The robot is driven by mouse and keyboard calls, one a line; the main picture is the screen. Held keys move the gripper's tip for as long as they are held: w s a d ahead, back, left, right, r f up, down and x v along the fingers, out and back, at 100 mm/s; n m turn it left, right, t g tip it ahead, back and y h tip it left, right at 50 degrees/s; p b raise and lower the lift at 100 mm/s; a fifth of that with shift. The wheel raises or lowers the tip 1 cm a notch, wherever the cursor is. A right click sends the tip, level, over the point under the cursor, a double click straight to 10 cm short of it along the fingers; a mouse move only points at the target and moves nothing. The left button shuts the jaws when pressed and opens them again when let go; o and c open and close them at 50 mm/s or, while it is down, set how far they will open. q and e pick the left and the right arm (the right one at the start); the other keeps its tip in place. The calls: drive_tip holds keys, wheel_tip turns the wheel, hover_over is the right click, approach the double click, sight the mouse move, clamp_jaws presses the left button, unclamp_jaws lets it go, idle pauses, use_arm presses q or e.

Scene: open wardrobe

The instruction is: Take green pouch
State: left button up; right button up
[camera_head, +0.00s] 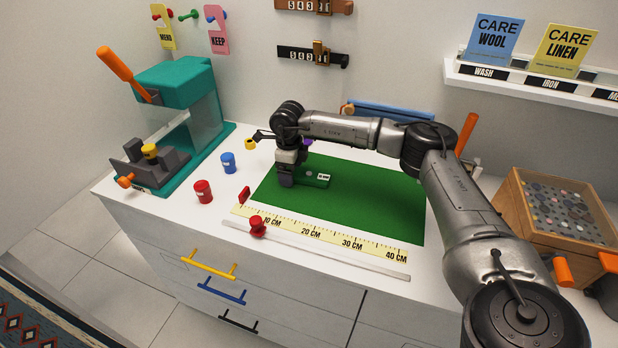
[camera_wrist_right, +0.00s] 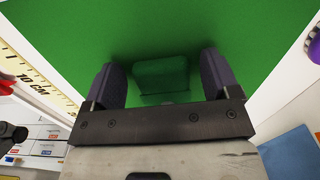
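A green pouch (camera_head: 312,183) with a white label lies on the green mat (camera_head: 375,205). My right gripper (camera_head: 286,181) is low over the mat at the pouch's left end and hides part of it in the head view. In the right wrist view, the fingers of the right gripper (camera_wrist_right: 160,76) are spread apart. The green pouch (camera_wrist_right: 161,76) shows between them, with a small gap visible on each side. My left gripper is in neither view.
A yellow ruler (camera_head: 325,240) and a metal rail with a red knob (camera_head: 257,227) border the mat's front. Red (camera_head: 203,191) and blue (camera_head: 228,162) spools stand left, near a teal press (camera_head: 180,85). A wooden box (camera_head: 560,212) stands right.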

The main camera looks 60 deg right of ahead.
drive_tip(key=c, duration=0.8)
drive_tip(key=shift+r, duration=0.1)
